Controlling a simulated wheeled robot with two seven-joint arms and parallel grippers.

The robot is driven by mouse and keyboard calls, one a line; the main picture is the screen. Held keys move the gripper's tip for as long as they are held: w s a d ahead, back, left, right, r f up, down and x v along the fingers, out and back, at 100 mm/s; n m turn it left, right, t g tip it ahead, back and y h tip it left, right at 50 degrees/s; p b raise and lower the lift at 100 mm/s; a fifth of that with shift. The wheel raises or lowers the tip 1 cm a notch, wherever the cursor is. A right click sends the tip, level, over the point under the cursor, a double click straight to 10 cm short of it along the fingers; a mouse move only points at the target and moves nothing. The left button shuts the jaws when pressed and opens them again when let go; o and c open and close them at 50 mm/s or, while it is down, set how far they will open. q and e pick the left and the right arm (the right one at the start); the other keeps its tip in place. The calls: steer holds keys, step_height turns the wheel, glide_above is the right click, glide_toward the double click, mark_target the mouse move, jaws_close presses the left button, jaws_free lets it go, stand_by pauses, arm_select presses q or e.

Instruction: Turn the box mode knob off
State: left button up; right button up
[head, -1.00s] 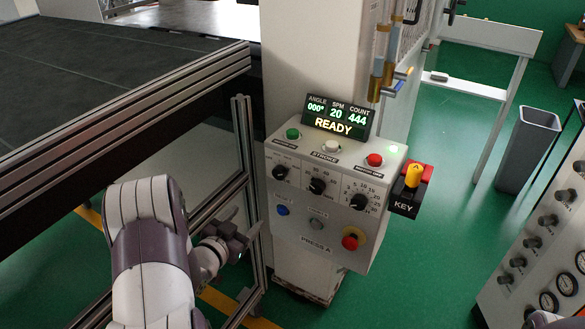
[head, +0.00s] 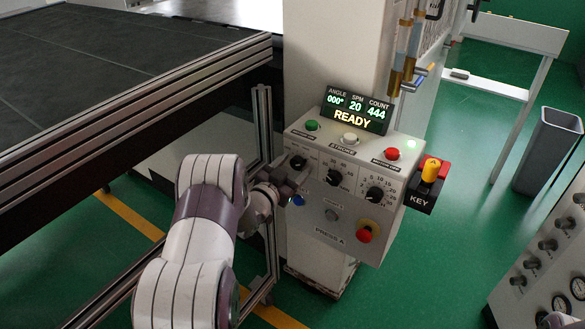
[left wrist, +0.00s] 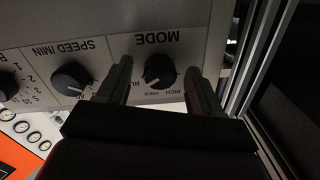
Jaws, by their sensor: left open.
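The mode knob (left wrist: 160,71) is a black round knob on the white control box (head: 352,222), under the word MODE, which appears upside down in the left wrist view. In the head view the knob (head: 297,161) is at the left of the knob row, partly hidden by my gripper. My left gripper (left wrist: 159,68) is open, with one finger to each side of the knob and gaps showing between. It also shows in the head view (head: 296,178), close in front of the box. Which label the knob points to is hard to tell. My right gripper is not in view.
The speed knob (left wrist: 72,79) sits just beside the left finger in the left wrist view. A metal frame post (head: 262,125) stands close to the left.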

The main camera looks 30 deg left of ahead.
arm_select(q)
steer(key=shift+r, duration=0.1)
steer(key=c, duration=1.1)
steer(key=shift+o, duration=0.2)
steer(key=shift+n, duration=0.4)
steer(key=n+p, duration=0.2)
steer(key=n, duration=0.2)
steer(key=shift+r+n, duration=0.1)
steer(key=shift+n, duration=0.3)
steer(key=n+p, duration=0.2)
steer(key=n, duration=0.4)
steer(key=n+p, duration=0.2)
steer(key=n, duration=0.4)
steer(key=shift+h+p, duration=0.3)
steer(key=shift+p, duration=0.1)
steer(key=n+p, duration=0.1)
steer(key=n, duration=0.4)
steer(key=shift+n+p, duration=0.35)
steer(key=shift+n, duration=0.05)
